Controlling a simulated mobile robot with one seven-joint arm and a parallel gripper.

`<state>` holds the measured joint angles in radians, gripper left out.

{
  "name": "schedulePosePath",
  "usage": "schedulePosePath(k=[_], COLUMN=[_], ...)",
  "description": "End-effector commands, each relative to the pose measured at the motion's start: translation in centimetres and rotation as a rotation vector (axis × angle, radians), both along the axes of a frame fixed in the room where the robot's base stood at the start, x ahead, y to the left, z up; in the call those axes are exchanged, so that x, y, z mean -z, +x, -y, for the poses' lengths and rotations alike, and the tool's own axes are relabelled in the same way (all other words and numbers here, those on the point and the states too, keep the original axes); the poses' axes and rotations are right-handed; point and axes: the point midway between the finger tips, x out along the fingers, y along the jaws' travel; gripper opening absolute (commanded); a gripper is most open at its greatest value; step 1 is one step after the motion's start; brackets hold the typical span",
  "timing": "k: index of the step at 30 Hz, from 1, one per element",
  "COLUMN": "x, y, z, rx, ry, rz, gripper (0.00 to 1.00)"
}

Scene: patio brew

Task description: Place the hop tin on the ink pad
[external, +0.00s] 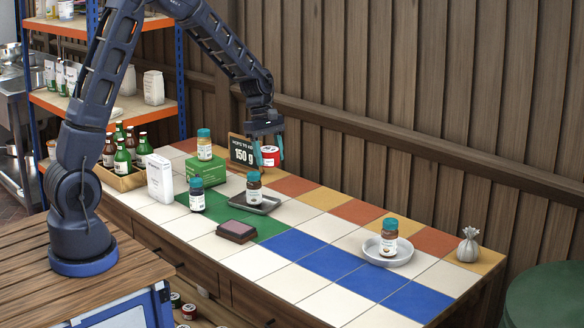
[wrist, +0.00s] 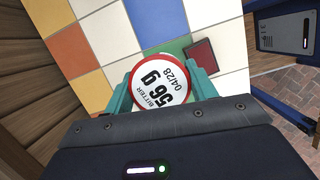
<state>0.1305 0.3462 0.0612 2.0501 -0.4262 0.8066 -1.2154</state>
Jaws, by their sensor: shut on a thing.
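The hop tin (external: 270,157) is a small round tin with a red rim and a white label. My gripper (external: 267,160) is shut on it and holds it in the air above the back of the tiled counter, near the black sign. The ink pad (external: 237,231) is a flat, dark red block lying near the counter's front edge, apart from the tin. It also shows in the wrist view (wrist: 201,54), just beyond the tin; its top looks bare.
A jar stands on a grey tray (external: 270,208) behind the ink pad. A black sign (external: 243,151) stands behind. Blue tiles right of the pad are clear.

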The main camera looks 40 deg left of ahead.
Motion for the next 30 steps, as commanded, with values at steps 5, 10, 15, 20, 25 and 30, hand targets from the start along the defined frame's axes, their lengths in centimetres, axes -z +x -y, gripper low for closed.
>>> schedulePosePath(k=[5, 10, 15, 20, 25, 30], x=[-1.1, -1.6, -1.1, 1.8, 5.5, 8.9], y=[-5.2, -8.5, -9.8, -9.9, -9.9, -9.9], z=[-2.5, -3.9, -4.4, -4.4, -4.4, -4.4], rx=[0.139, 0.232, 0.269, 0.271, 0.272, 0.268], ry=[-0.003, -0.012, -0.017, -0.017, -0.017, -0.017], rz=[-0.002, -0.004, -0.006, -0.01, -0.009, -0.009], gripper=[0.33, 0.33, 0.33, 0.33, 0.33, 0.33])
